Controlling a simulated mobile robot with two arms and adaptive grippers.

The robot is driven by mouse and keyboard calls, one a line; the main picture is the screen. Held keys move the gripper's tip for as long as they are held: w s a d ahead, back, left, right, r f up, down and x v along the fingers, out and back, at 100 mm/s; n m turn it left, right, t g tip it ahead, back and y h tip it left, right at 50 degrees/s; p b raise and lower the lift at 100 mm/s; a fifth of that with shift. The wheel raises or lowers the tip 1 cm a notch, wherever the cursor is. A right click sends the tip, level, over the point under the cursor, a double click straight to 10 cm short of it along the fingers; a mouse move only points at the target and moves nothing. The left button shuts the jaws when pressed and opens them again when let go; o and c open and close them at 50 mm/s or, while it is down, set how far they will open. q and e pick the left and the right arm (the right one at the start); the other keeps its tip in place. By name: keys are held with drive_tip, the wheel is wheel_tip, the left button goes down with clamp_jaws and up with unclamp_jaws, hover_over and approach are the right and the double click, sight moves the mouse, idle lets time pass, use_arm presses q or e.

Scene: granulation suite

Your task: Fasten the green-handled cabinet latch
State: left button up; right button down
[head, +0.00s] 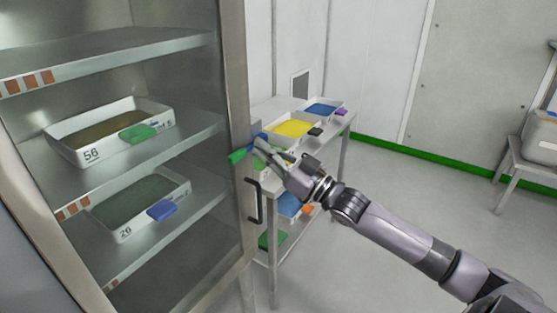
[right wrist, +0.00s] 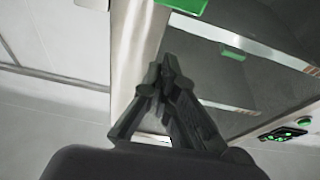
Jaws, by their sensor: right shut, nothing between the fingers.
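The cabinet (head: 232,75) stands on the left with a metal front edge, and its shelves show. The green latch handle (head: 237,157) sits on this edge, above a black pull handle (head: 254,201). In the right wrist view a green part (right wrist: 187,5), probably the latch handle, is at the top edge, partly cut off. My right gripper (head: 258,147) is shut and empty beside the latch, just right of the green handle. Its closed fingertips (right wrist: 164,68) are below the green part in the wrist view, with a gap. I cannot tell whether the latch is fastened. My left gripper is not in view.
White trays (head: 92,153) (head: 125,233) with tags stand on the cabinet shelves. A cart (head: 345,124) with several colored trays stands close behind my right gripper. A bench (head: 515,166) with a container is at the far right. The floor between is clear.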

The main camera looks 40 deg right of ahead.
drive_tip(key=shift+v, duration=1.95)
drive_tip(key=shift+a+r, duration=0.1)
drive_tip(key=shift+r, duration=0.05)
